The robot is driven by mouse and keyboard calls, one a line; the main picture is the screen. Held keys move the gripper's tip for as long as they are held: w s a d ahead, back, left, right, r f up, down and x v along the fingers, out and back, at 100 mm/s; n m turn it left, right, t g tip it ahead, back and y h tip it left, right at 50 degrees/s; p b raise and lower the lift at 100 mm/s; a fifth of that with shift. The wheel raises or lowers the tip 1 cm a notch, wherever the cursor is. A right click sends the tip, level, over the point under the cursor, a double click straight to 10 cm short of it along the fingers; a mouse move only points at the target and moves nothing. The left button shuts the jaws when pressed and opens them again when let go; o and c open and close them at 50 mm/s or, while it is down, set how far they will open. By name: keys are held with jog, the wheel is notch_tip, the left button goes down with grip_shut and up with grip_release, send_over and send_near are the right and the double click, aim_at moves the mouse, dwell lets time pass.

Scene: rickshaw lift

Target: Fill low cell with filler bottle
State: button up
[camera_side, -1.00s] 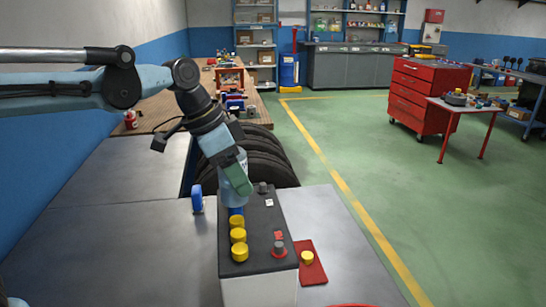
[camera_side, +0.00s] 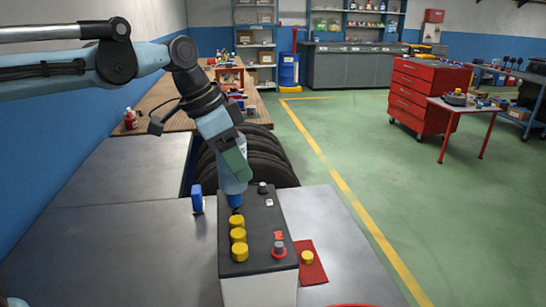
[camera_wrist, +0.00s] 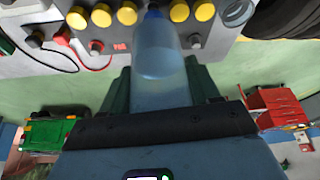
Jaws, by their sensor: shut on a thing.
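My gripper (camera_side: 236,168) is shut on the filler bottle (camera_side: 231,184), a pale blue translucent bottle held upside down with its dark blue nozzle pointing down. The bottle also shows in the wrist view (camera_wrist: 160,55) between my fingers. In the wrist view the nozzle lies in line with the caps, with yellow caps on both sides. Whether it touches the opening is unclear, and the low cell's liquid level is hidden.
A loose yellow cap (camera_side: 307,257) lies on a red mat (camera_side: 311,272) right of the battery. A red-ringed terminal (camera_side: 279,249) stands on the battery's near right corner. A blue object (camera_side: 197,199) stands left of the battery. Tyres (camera_side: 265,160) lie behind it.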

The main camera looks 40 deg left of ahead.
jog(key=shift+r, duration=1.55)
jog(key=s+a+f+n+y, duration=0.2)
jog(key=s+a+f+n, duration=0.4)
jog(key=a+f+n, duration=0.1)
jog(key=shift+a+f+t+y, duration=0.4)
jog(key=shift+a+f, duration=0.3)
jog(key=shift+r, duration=0.1)
